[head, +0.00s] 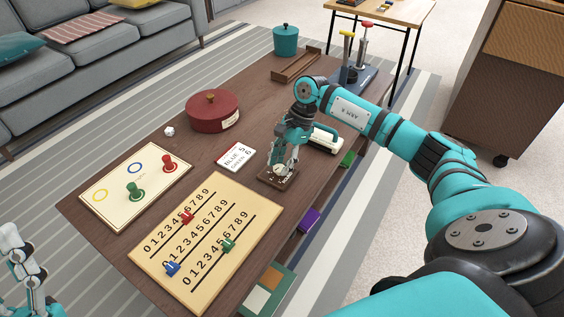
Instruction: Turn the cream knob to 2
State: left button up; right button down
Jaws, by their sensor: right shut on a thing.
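A small dark brown base (268,178) stands on the wooden table near its right edge. It has pale markings too small to read. The cream knob (279,170) on it is mostly hidden by my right gripper (282,164), which points down from above and is shut on the knob. I cannot tell which number the knob points to. My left gripper (32,285) is partly in view at the lower left corner, away from the table objects; its fingers are unclear.
A number board (210,245) with red, blue and green sliders lies in front. A peg board (130,187), a card (236,157), a red lidded pot (213,113) and a die (169,131) lie left. A cream-topped object (326,138) stands close behind my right gripper.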

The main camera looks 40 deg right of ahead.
jog(key=c, duration=0.9)
grip_release()
jog(key=shift+c, duration=0.2)
jog(key=shift+d+r, duration=0.1)
jog(key=v, duration=1.1)
jog(key=shift+d+r, duration=0.2)
jog(key=shift+r, duration=0.15)
